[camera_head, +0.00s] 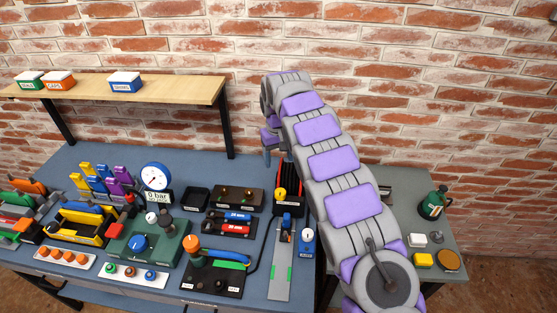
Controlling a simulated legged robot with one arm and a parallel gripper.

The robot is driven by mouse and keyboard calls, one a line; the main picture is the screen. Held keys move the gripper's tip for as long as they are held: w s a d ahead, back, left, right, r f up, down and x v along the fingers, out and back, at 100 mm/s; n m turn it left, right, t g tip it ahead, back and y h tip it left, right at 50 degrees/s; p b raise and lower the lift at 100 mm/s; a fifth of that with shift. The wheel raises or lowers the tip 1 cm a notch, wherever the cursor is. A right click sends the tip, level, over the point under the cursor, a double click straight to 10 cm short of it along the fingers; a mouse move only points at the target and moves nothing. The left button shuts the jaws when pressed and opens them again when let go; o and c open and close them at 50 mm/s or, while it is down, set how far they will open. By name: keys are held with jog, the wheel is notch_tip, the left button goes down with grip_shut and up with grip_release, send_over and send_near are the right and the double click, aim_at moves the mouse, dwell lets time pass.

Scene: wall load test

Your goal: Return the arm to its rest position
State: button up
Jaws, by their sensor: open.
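My arm (345,180), grey with purple panels, rises from the lower right to a bend above the bench. My gripper (267,156) shows only in small part, at the left side of the arm below the bend. It hangs over the back of the blue-grey workbench (300,262), in front of the brick wall. It is open, and I see nothing held in it. The rest of the gripper is hidden behind the arm.
A wooden shelf (170,90) with small labelled boxes is at the upper left. A gauge (156,177), a green fixture (150,247) and a black hose fixture (215,275) crowd the bench. A green bottle (433,204) stands on the grey table at right.

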jog(key=shift+d, duration=0.1)
dwell(0.3)
jog(key=s+d+r+m+h, duration=0.1)
jog(key=s+d+r+m, duration=0.1)
jog(key=s+d+r, duration=0.55)
jog(key=s+d+r+m, duration=0.2)
jog(key=s+d+r, duration=0.2)
jog(key=s+d, duration=0.65)
jog(key=s+f+g, duration=0.1)
jog(key=s+f, duration=0.1)
jog(key=s, duration=1.4)
jog(key=s+d+f+m+y, duration=0.1)
jog(key=s+f, duration=0.2)
jog(key=s, duration=1.3)
jog(key=shift+d+g+b, duration=0.3)
jog(key=shift+g+b, duration=0.1)
jog(key=shift+b, duration=0.05)
jog(key=shift+w, duration=0.1)
